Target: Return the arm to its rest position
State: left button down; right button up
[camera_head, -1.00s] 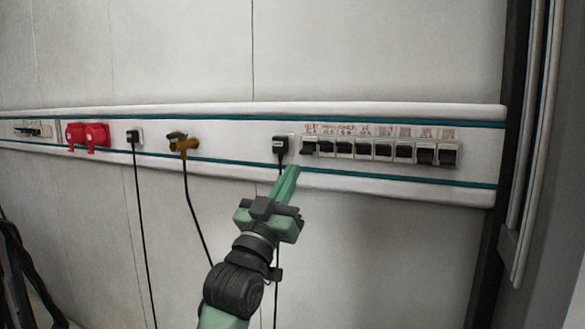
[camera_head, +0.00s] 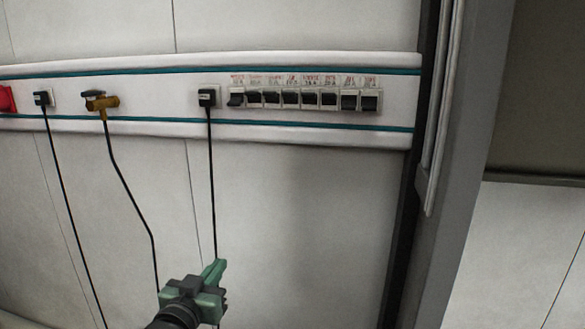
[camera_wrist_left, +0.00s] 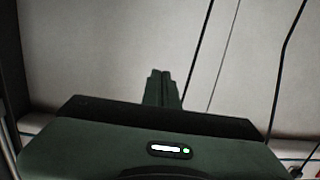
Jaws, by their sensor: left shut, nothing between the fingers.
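My left gripper (camera_head: 217,268) is at the bottom of the head view, green and dark grey, in front of the pale wall panel and below the wall rail. Its fingers are shut with nothing between them. In the left wrist view the closed fingers (camera_wrist_left: 162,88) point at the bare wall panel, with black cables to their right. My right gripper is in neither view.
A white wall rail (camera_head: 180,130) with teal stripes carries a row of breaker switches (camera_head: 305,98), a black plug (camera_head: 207,97) with a hanging cable, and a brass valve (camera_head: 103,102) with a hose. A dark post (camera_head: 408,230) stands at the right.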

pick_arm(q)
jog(key=s+f+g, duration=0.4)
jog(key=s+f, duration=0.3)
jog(key=f, duration=0.5)
jog(key=s+a+f+g+y, duration=0.1)
jog(key=s+f+g, duration=0.3)
jog(key=s, duration=0.5)
jog(key=s+a+f+g+y, duration=0.1)
jog(key=s+f+g, duration=0.1)
jog(key=s+f, duration=0.6)
jog(key=s+a+f+g, duration=0.2)
jog(key=s+f+g, duration=0.15)
jog(key=s, duration=0.75)
notch_tip(320, 180, down, 28)
jog(key=s+g, duration=0.1)
jog(key=s, duration=0.1)
jog(key=s+a+f+g, duration=0.1)
jog(key=s+a+f, duration=0.1)
jog(key=s+f, duration=1.2)
jog(key=shift+s+a+f+y, duration=0.2)
jog(key=shift+s+a+y, duration=0.1)
jog(key=shift+s, duration=0.85)
